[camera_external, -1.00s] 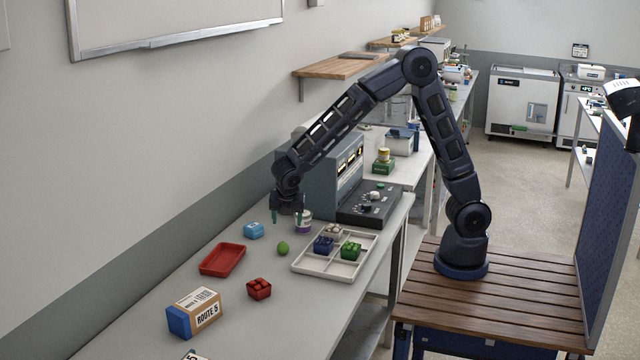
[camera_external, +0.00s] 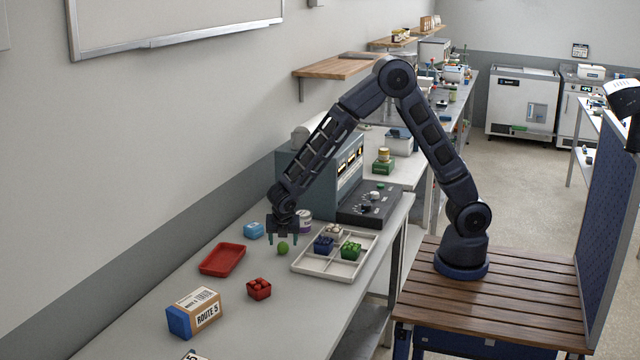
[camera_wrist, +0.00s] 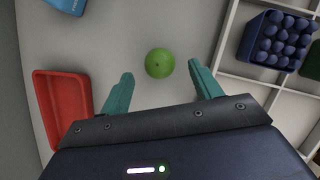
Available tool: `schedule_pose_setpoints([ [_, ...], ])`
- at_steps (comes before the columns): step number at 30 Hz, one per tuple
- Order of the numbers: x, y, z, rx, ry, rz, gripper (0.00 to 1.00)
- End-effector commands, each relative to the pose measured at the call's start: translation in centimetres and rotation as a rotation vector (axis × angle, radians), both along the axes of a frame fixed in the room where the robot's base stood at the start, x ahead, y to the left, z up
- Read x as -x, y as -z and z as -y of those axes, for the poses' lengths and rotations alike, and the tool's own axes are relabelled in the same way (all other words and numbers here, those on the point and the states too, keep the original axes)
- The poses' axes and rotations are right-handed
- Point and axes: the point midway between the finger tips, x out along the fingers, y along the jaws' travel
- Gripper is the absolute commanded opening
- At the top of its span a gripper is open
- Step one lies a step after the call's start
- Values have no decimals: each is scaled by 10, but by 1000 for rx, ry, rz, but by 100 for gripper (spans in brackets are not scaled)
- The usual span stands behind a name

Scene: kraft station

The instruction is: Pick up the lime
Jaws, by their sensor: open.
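The lime (camera_external: 282,248) is a small green ball on the grey bench, between the red tray and the white divided tray. It also shows in the wrist view (camera_wrist: 159,63), a little beyond the fingertips and roughly centred between them. My gripper (camera_external: 283,238) is right by the lime, pointing down, with its teal fingers apart. In the wrist view my gripper (camera_wrist: 162,82) is open and empty, with one finger on each side of the lime's line.
A red tray (camera_external: 205,271) lies left of the lime, and a white divided tray (camera_external: 306,271) with blue and green punnets lies right. A light blue box (camera_external: 254,230) and a purple-white tub (camera_external: 305,218) stand behind. A red punnet (camera_external: 259,288) and a cardboard box (camera_external: 205,305) stand nearer the camera.

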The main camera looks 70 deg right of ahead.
Motion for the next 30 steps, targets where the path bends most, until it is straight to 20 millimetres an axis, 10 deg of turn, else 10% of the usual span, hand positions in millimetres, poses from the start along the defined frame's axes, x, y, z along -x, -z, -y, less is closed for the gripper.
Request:
schedule_pose_setpoints([
  [14, -6, 29, 11, 0, -1, 0, 64],
  [21, -6, 29, 11, 0, 0, 0, 17],
  [30, -7, 27, 11, 0, 0, 1, 15],
])
